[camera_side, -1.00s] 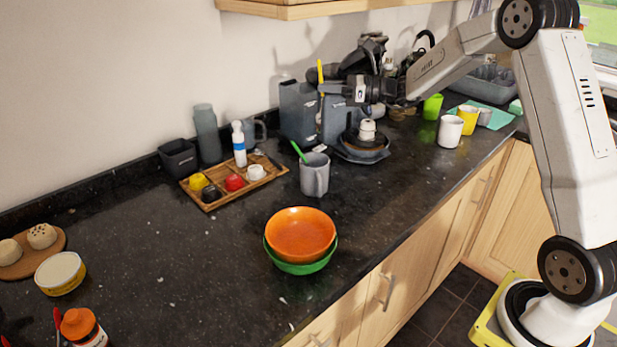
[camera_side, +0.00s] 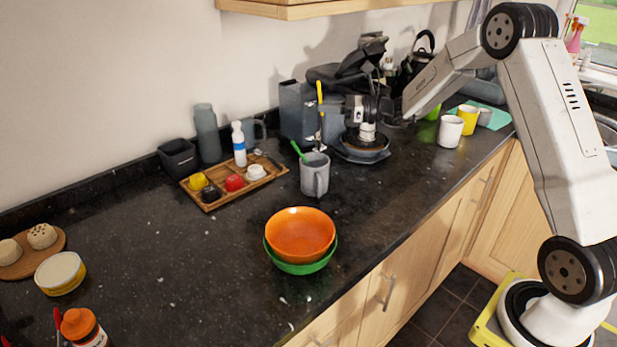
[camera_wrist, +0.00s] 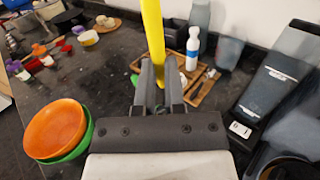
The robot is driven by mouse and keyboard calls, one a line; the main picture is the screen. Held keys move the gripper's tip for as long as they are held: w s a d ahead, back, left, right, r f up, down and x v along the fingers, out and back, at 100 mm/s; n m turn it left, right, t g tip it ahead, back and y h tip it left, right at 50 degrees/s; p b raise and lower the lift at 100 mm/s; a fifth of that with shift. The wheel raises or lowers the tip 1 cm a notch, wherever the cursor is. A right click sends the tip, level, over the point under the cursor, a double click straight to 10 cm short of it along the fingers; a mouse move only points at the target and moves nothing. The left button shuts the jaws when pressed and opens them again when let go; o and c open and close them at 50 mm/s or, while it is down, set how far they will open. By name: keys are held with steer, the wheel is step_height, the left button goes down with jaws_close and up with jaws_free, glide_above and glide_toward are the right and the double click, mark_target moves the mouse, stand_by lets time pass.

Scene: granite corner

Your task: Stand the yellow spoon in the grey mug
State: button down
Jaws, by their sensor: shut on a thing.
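The yellow spoon (camera_side: 320,92) is upright in my gripper (camera_side: 322,108), its yellow handle rising above the fingers. In the wrist view the yellow handle (camera_wrist: 153,30) stands between the fingertips (camera_wrist: 159,68), which are shut on it. The grey mug (camera_side: 312,181) stands upright on the counter, with a green-handled utensil (camera_side: 298,151) leaning in it. In the side view my gripper is above and beyond the mug, and the spoon is apart from it. The mug is mostly hidden behind my fingers in the wrist view.
A wooden tray (camera_side: 212,205) with small cups and a white bottle (camera_side: 239,146) is left of the mug. Stacked orange and green bowls (camera_side: 300,235) stand in front.

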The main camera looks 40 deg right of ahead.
steer(key=shift+f, duration=3.4)
steer(key=c, duration=0.6)
jaws_free()
steer(key=shift+d, duration=0.1)
steer(key=v, duration=0.7)
steer(key=shift+s+d, duration=0.15)
steer(key=shift+s, duration=0.15)
